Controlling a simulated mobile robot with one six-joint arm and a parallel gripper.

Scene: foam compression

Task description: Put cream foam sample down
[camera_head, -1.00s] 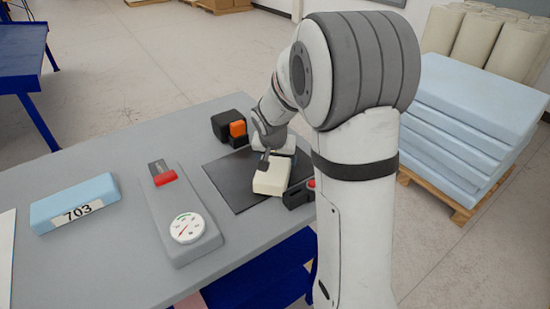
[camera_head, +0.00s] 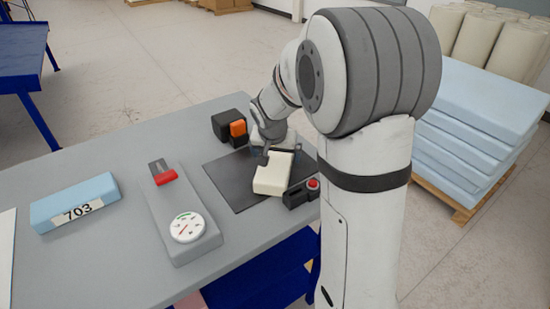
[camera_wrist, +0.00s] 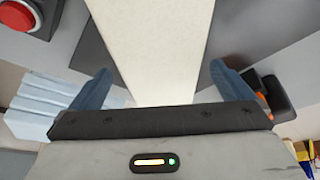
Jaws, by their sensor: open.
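The cream foam sample (camera_head: 272,174) lies on the dark mat (camera_head: 232,182) on the grey table. In the wrist view the cream foam sample (camera_wrist: 150,45) runs between my two fingers, with a gap showing on each side. My gripper (camera_head: 283,150) is open at the far end of the sample. In the wrist view my gripper (camera_wrist: 160,88) has its blue fingertips well apart, one on either side of the cream block. Part of the mat is hidden under the sample and my arm.
A gauge device (camera_head: 182,215) with a red slider stands left of the mat. A blue foam block (camera_head: 75,203) labelled 703 lies farther left. A red button box (camera_head: 301,193) sits close to the sample's right. A black and orange device (camera_head: 232,128) stands behind the mat.

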